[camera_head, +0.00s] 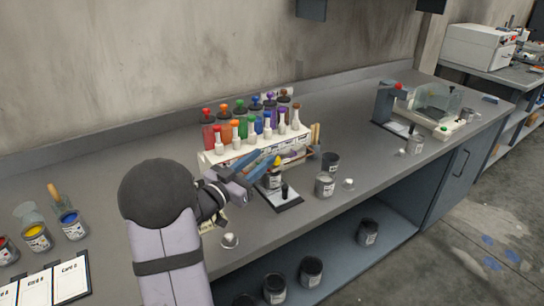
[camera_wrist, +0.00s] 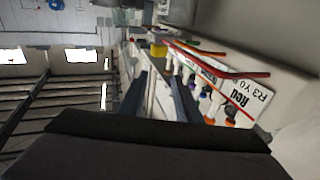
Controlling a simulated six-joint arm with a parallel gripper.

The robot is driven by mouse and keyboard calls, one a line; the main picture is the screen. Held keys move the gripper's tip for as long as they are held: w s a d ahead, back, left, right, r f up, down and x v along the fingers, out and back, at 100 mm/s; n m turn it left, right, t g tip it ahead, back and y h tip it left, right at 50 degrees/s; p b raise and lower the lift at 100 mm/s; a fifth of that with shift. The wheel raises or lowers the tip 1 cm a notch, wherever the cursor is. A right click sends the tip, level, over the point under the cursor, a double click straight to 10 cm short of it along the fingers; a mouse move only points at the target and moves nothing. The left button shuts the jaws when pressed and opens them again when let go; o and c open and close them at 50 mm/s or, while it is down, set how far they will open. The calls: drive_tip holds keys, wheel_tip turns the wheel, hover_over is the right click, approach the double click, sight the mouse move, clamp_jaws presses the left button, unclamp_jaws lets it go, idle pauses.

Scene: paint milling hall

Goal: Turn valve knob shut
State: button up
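My gripper (camera_head: 258,164) reaches in front of the bottle rack, and its two dark fingers stand apart with nothing seen held between them in the wrist view (camera_wrist: 158,92). A small yellow top (camera_head: 277,160) on a container (camera_head: 274,180) is just beyond the fingertips. A yellow piece (camera_wrist: 158,50) shows past the fingers in the wrist view. The rack (camera_head: 225,156) holds coloured bottles with knob-like tops, such as a red one (camera_head: 207,112), and white bottles in front. I cannot tell which part is the valve knob. Contact at the fingertips is unclear.
A dark plate (camera_head: 285,204) with a black post lies before the rack. Grey cans (camera_head: 324,187) stand to its right. A red-topped device (camera_head: 389,102) stands farther right. Open paint cans (camera_head: 74,226) and cards (camera_head: 71,279) are at left.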

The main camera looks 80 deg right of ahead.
drive_tip(key=shift+s+d+f+n+t+h+p, duration=0.15)
drive_tip(key=shift+s+d+f+n+t+p, duration=0.35)
drive_tip(key=shift+d+t, duration=0.45)
drive_tip(key=shift+s+d+f+n+t+h+p, duration=0.15)
drive_tip(key=shift+s+d+f+n+t, duration=0.25)
drive_tip(key=shift+s+d+n+t, duration=0.45)
drive_tip(key=shift+s+d+f+n+t+h+p, duration=0.1)
drive_tip(key=shift+s+d+f+n+t+p, duration=0.35)
drive_tip(key=shift+d+t, duration=0.65)
drive_tip(key=shift+w+a, duration=0.1)
clamp_jaws()
